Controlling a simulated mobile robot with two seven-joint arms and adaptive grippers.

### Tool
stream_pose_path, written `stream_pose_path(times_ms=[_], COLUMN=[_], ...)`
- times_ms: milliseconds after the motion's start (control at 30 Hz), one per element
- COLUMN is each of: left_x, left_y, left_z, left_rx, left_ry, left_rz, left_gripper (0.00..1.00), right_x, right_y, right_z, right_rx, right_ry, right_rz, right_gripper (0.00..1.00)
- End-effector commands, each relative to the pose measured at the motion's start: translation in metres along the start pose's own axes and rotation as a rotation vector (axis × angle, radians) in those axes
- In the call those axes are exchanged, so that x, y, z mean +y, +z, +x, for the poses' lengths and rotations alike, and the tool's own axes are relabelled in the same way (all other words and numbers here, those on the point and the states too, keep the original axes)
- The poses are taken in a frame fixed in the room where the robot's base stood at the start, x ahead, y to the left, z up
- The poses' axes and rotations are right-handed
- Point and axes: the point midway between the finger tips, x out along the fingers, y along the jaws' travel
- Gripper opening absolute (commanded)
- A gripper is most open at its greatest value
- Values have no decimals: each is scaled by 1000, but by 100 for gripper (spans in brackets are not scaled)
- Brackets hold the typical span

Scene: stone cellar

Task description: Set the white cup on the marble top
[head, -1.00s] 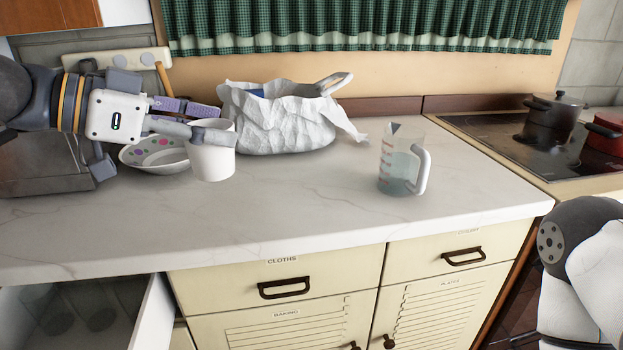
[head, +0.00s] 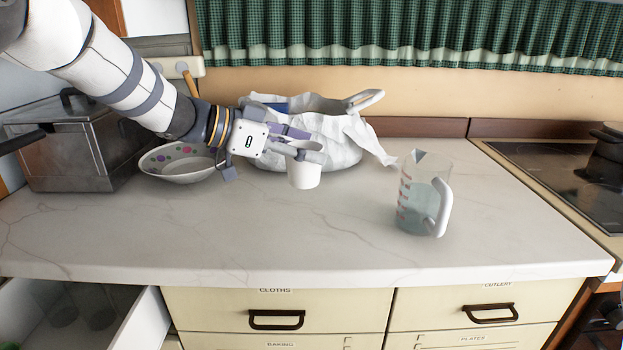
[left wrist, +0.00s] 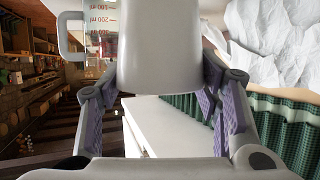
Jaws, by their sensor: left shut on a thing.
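The white cup (head: 304,174) is upright in my left gripper (head: 298,148), in front of the crumpled white bag. My left gripper is shut on it, and its fingers hide part of the cup's upper side. In the left wrist view the cup (left wrist: 160,50) fills the upper middle, between the purple-padded fingers of my left gripper (left wrist: 160,95). The pale marble top (head: 270,235) runs below the cup. I cannot tell whether the cup's base touches it or hangs just above. My right gripper is not in view.
A measuring jug (head: 417,212) stands right of the cup. The crumpled white bag (head: 335,140) is behind it. A spotted bowl (head: 180,176) and a metal box (head: 75,155) stand left. The front middle of the marble is clear. A drawer (head: 150,318) is open at lower left.

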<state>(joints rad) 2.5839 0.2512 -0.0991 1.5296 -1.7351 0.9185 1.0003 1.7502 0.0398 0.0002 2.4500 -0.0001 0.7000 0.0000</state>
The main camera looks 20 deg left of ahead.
Motion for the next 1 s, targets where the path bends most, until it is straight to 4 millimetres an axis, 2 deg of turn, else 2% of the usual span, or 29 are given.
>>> stream_pose_path(times_ms=[33,100,267,467,800,833,900,1000], left_x=[-8,-14,-21,-24,-23,-23,-23,-23], left_y=[16,23,30,57,60,60,60,60], left_z=[14,23,33,46,47,47,47,47], left_rx=[-8,-7,-6,-2,-1,-2,-2,-2], left_ry=[4,3,3,2,1,1,1,1], left_rz=[-12,-10,-6,-7,-1,0,0,0], left_gripper=[26,26,26,26,26,62,78,78], right_x=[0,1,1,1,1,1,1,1], right_y=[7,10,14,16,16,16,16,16], right_z=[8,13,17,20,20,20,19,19], right_rx=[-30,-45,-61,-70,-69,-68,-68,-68], right_ry=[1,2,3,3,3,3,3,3], right_rz=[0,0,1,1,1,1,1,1], right_gripper=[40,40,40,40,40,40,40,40])
